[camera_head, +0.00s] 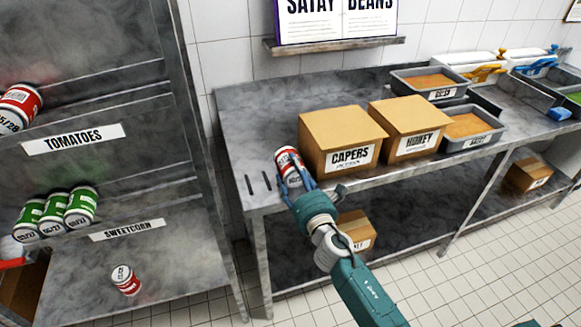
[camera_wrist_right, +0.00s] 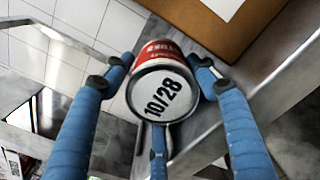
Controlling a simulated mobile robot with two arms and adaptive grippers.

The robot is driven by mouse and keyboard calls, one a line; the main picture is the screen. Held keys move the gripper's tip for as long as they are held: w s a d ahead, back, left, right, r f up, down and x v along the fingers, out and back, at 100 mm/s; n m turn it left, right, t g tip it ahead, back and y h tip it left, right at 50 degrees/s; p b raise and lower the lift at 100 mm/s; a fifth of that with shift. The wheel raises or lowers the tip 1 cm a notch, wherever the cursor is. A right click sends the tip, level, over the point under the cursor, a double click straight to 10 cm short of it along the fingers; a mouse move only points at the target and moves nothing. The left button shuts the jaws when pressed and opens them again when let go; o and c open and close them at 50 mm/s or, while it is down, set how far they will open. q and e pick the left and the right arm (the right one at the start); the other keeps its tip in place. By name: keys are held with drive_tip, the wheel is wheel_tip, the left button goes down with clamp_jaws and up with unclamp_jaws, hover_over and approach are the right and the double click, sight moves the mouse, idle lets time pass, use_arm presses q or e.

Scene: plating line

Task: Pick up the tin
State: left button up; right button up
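A red and white tin (camera_head: 288,160) is at the front left of the steel counter, beside the CAPERS box. In the right wrist view its pale lid, marked 10/28 (camera_wrist_right: 163,95), faces the camera. My right gripper (camera_head: 297,176) is around this tin. In the wrist view the two upper fingers of the right gripper (camera_wrist_right: 162,75) press against its sides, and the third finger passes under its lower edge. I cannot tell whether the tin touches the counter. Other red tins are on the left rack, one on the upper shelf (camera_head: 19,103) and one low down (camera_head: 125,279).
The CAPERS box (camera_head: 340,130) and HONEY box (camera_head: 408,125) stand right of the tin. Grey food trays (camera_head: 474,142) are farther right. The counter's left end (camera_head: 245,130) is clear.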

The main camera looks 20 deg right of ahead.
drive_tip(key=shift+r, duration=0.15)
drive_tip(key=c, duration=0.3)
drive_tip(key=shift+c, duration=0.2)
drive_tip(key=shift+w+r, duration=0.1)
drive_tip(key=shift+r, duration=0.25)
wheel_tip(320, 180, up, 9)
drive_tip(key=p, duration=0.5)
wheel_tip(320, 180, up, 10)
drive_tip(key=shift+r+p, duration=0.1)
drive_tip(key=shift+p, duration=0.55)
